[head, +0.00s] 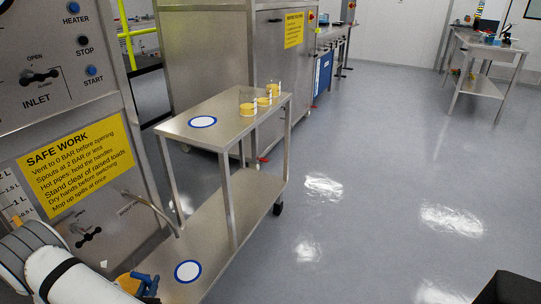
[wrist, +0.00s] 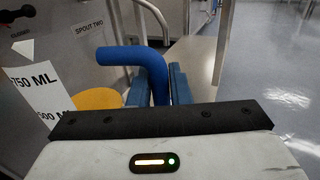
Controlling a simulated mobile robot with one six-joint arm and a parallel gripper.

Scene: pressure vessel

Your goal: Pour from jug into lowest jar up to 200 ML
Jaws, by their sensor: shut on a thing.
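My gripper (head: 147,285) is at the bottom left of the head view, shut on the blue handle (wrist: 128,57) of the jug. In the wrist view the handle passes between my two blue fingers (wrist: 158,86). The jug's scale (wrist: 38,90) reads 750 ML and 500 ML, and yellow-orange liquid (wrist: 95,98) shows inside it. Most of the jug is hidden or cut off. Three small clear jars with yellow liquid stand on the cart's top: a near one (head: 247,110), a middle one (head: 264,101) and a far one (head: 275,91). Their exact levels are too small to read.
The steel cart's top (head: 222,118) has a blue-ringed white disc (head: 202,122); its lower shelf has another (head: 188,271). A steel panel with an inlet valve and a yellow safety sign (head: 75,158) stands left. Open floor (head: 370,200) lies right of the cart.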

